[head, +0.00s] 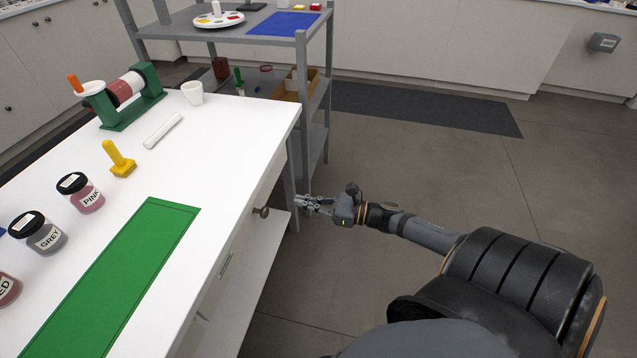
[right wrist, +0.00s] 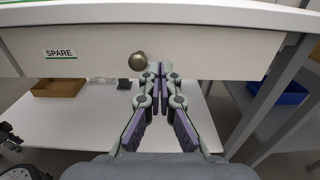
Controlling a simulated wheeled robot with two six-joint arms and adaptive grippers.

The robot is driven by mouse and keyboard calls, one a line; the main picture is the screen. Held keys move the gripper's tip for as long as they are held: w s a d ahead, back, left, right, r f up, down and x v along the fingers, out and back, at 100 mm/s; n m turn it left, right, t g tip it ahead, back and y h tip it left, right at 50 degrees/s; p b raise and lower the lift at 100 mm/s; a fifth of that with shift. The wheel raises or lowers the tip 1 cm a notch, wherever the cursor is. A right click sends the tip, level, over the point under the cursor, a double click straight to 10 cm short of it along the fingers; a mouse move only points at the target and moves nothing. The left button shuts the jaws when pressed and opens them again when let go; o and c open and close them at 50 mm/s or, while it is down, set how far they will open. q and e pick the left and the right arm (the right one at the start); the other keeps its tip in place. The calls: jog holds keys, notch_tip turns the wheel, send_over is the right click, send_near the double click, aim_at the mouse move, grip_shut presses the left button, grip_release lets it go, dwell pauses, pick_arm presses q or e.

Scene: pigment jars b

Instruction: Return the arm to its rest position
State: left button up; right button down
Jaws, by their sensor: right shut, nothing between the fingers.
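My right gripper (head: 308,203) is beside the white table's right edge, below the level of its top, over the floor. It is shut and empty. The drawer knob also shows in the head view (head: 262,212). Whether the fingers touch the drawer front cannot be told. My left gripper is not in view.
The white table (head: 222,130) holds a green mat (head: 120,275), jars labelled PINK (head: 82,193) and GREY (head: 40,233), a yellow stamp-like tool (head: 118,160) and a white cup (head: 193,93). A grey shelf (head: 300,40) stands behind. Floor to the right is open.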

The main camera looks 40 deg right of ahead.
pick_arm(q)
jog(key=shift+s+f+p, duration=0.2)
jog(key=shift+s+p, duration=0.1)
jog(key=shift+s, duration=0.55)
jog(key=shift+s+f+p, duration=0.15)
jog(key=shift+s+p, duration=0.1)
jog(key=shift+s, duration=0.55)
pick_arm(e)
jog(key=shift+v, duration=1.7)
